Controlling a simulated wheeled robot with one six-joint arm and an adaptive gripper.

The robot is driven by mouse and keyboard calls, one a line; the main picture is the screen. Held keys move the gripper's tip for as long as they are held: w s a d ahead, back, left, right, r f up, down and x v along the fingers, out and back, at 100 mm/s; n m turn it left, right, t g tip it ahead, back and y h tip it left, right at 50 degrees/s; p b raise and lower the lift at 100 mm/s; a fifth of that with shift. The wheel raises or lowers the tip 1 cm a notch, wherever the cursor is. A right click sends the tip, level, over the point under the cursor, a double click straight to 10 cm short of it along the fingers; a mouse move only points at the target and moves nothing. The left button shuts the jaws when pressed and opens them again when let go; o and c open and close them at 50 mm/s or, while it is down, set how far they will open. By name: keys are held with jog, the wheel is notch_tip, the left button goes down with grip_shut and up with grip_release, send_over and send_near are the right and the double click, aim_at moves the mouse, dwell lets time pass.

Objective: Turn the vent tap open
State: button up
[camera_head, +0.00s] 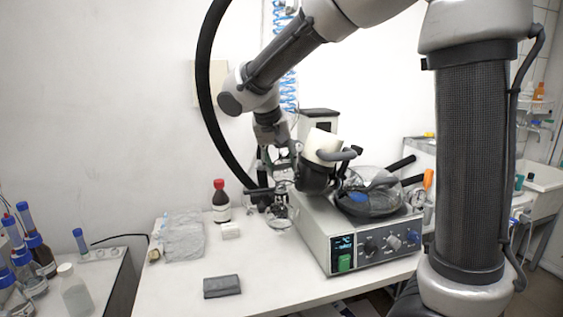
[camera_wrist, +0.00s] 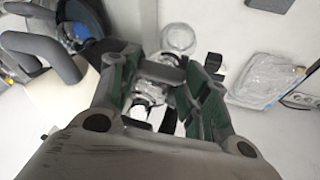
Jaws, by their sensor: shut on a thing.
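My gripper (camera_head: 274,172) reaches down from above to a small clear glass apparatus (camera_head: 280,214) on the white table, left of the grey heating unit. In the wrist view, my gripper (camera_wrist: 163,88) has its green-lined fingers closed around the vent tap (camera_wrist: 162,72), which looks like a dark grey bar over clear glass. The fingers hide part of the tap and glass, so its turn angle cannot be read clearly.
The grey heating unit (camera_head: 345,245) with a dark pan (camera_head: 368,202) stands close on the right. A brown red-capped bottle (camera_head: 221,202) and a plastic bag (camera_head: 183,238) stand left. A dark grey block (camera_head: 222,287) lies in front. The table's front left is clear.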

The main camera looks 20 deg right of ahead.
jog(key=shift+a+f+n+g+h, duration=0.1)
jog(key=shift+a+n+g+h, duration=0.05)
jog(key=shift+n+h, duration=0.45)
jog(key=shift+a+f+n+g+h, duration=0.1)
jog(key=shift+n+g+h, duration=0.05)
jog(key=shift+n+h, duration=0.4)
jog(key=n+h, duration=0.2)
jog(key=shift+a+n, duration=0.2)
jog(key=shift+n, duration=0.15)
jog(key=n+h, duration=0.1)
jog(key=n+t+h, duration=0.1)
jog(key=n+h, duration=0.1)
jog(key=shift+a+f, duration=0.15)
jog(key=shift+f, duration=0.15)
jog(key=shift+s+f+n+t+h, duration=0.15)
jog(key=shift+n+t+h, duration=0.65)
jog(key=shift+n, duration=0.9)
jog(key=o, duration=1)
jog(key=shift+a, duration=0.1)
jog(key=v, duration=1.2)
